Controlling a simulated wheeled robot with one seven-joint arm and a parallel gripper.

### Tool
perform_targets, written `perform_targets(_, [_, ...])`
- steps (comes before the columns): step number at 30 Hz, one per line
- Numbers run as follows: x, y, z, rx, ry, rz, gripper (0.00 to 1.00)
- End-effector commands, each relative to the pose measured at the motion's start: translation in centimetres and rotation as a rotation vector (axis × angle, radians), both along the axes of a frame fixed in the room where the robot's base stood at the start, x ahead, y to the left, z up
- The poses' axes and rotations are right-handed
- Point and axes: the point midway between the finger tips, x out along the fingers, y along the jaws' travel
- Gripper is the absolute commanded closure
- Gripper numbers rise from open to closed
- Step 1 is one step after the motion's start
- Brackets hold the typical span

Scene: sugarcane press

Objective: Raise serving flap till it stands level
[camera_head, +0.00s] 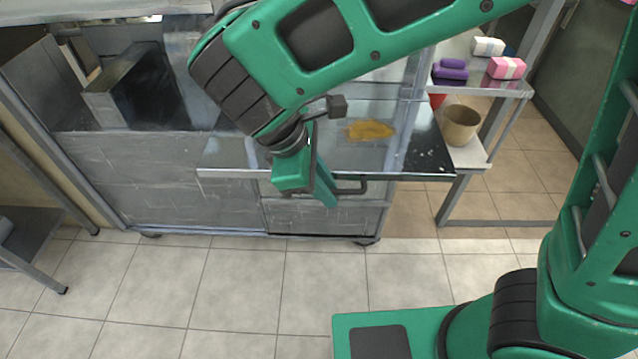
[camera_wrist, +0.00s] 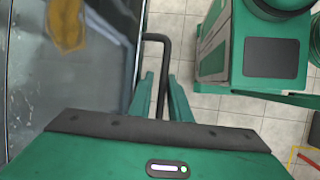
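The serving flap (camera_head: 225,172) is a shiny metal panel along the front of the press cart. Its top face shows in the head view and looks close to level, but I cannot judge its exact tilt. A yellow-brown patch lies on its top. A dark bar handle (camera_head: 352,188) juts from its front edge and also shows in the wrist view (camera_wrist: 155,38). My gripper (camera_head: 325,190) is at this handle. In the wrist view its two fingers (camera_wrist: 161,92) stand on either side of the bar. Whether they press on it is unclear. My arm hides part of the flap.
The press cart (camera_head: 160,180) stands behind the flap. At right, a metal side table (camera_head: 500,87) holds pink, white and purple packs, with a brown pot (camera_head: 460,125) on its lower shelf. A grey stand (camera_head: 35,240) is at far left.

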Motion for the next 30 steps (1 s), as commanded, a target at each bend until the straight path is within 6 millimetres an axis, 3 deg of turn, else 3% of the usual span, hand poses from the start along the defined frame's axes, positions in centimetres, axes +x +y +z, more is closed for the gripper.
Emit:
perform_targets(8, [-0.2, 0.9, 2.0, 0.003, -0.001, 0.002, 0.83])
perform_targets(18, [-0.9, 3.4, 7.7, 0.003, -0.001, 0.0, 0.83])
perform_targets(30, [-1.2, 4.2, 9.8, 0.0, 0.002, -0.001, 0.83])
